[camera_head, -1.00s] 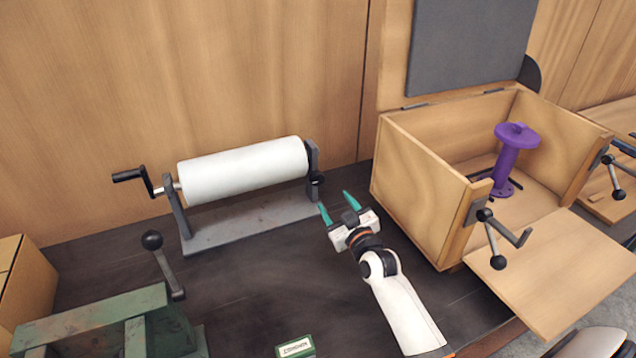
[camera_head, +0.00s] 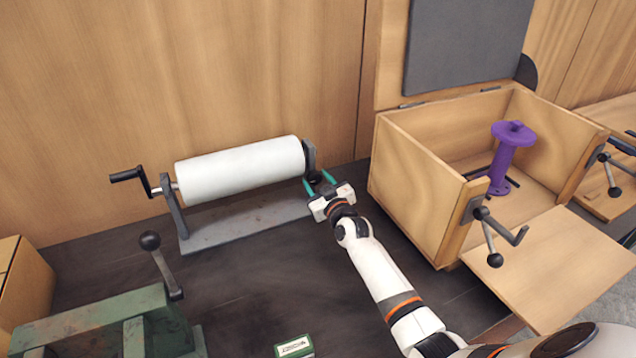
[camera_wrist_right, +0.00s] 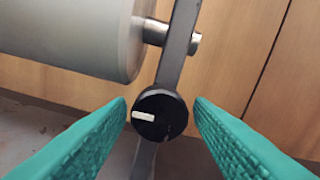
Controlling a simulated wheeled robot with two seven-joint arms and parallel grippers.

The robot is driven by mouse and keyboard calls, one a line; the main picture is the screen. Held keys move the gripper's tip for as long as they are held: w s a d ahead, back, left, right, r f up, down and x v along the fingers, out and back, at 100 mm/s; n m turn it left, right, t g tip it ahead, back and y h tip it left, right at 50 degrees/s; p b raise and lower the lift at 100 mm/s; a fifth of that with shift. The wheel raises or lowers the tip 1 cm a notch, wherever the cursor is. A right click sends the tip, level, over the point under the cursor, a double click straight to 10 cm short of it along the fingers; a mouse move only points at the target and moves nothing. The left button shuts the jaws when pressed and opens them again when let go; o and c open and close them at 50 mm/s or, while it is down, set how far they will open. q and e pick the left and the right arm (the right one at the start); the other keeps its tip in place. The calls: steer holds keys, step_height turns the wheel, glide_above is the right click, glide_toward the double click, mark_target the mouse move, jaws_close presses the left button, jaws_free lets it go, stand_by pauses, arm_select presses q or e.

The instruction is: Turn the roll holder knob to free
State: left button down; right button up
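The roll holder stands on the bench at the left with a white roll (camera_head: 240,170) between its two uprights. Its black knob (camera_head: 316,178) is on the right upright; in the right wrist view the round knob (camera_wrist_right: 159,114) shows a white mark pointing left, tilted slightly. My right gripper (camera_head: 319,183) is open, with its teal fingers on either side of the knob. In the right wrist view the gripper (camera_wrist_right: 160,105) shows gaps between both fingers and the knob. My left gripper is not in view.
A wooden box (camera_head: 420,185) with a purple spool (camera_head: 508,160) inside stands to the right. A black crank (camera_head: 130,175) is at the holder's left end. A green metal device (camera_head: 110,320) and a small green box (camera_head: 294,346) are in front.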

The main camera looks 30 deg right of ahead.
steer(key=c, duration=0.7)
steer(key=shift+m, duration=0.4)
steer(key=m, duration=0.3)
steer(key=shift+m, duration=0.4)
steer(key=m+b, duration=0.1)
steer(key=m, duration=0.3)
steer(key=shift+m, duration=0.3)
steer(key=m, duration=0.8)
steer(key=shift+m, duration=0.3)
